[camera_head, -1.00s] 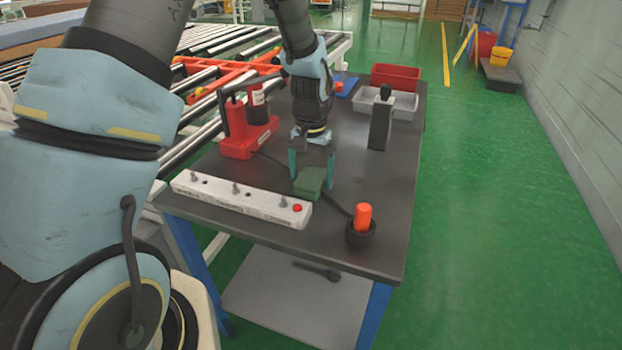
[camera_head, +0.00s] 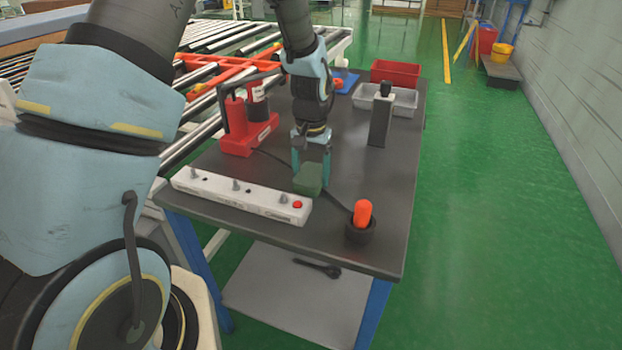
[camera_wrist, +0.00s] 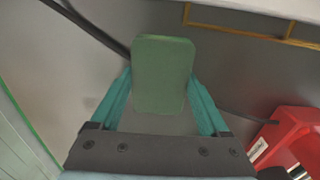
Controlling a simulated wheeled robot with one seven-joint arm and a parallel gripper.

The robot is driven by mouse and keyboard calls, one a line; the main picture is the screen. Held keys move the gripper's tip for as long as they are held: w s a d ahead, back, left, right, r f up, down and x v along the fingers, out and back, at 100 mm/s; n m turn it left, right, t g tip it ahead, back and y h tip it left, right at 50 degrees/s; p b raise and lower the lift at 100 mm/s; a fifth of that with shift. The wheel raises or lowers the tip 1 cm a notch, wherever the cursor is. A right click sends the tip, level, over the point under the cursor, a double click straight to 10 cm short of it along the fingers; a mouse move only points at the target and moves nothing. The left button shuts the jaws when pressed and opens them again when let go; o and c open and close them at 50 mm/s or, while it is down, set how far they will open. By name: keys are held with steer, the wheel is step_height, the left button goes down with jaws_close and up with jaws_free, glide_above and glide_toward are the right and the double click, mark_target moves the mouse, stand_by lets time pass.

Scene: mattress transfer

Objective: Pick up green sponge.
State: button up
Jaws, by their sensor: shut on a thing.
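The green sponge (camera_head: 309,177) is a small dark green block at the front middle of the dark table, and it also shows in the wrist view (camera_wrist: 162,74). My gripper (camera_head: 310,172) points down over it with its teal fingers on either side. In the wrist view my gripper (camera_wrist: 162,92) has its fingers closed against the left and right sides of the sponge. I cannot tell whether the sponge is touching the table or slightly above it.
A white strip with pegs and a red button (camera_head: 240,195) lies at the front left. A black cup holding an orange object (camera_head: 362,218) stands front right.

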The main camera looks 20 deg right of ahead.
mark_target(311, 173)
step_height(311, 173, up, 10)
steer(key=shift+r+b, duration=0.1)
steer(key=shift+b, duration=0.8)
steer(key=o, duration=0.9)
steer(key=c, duration=0.7)
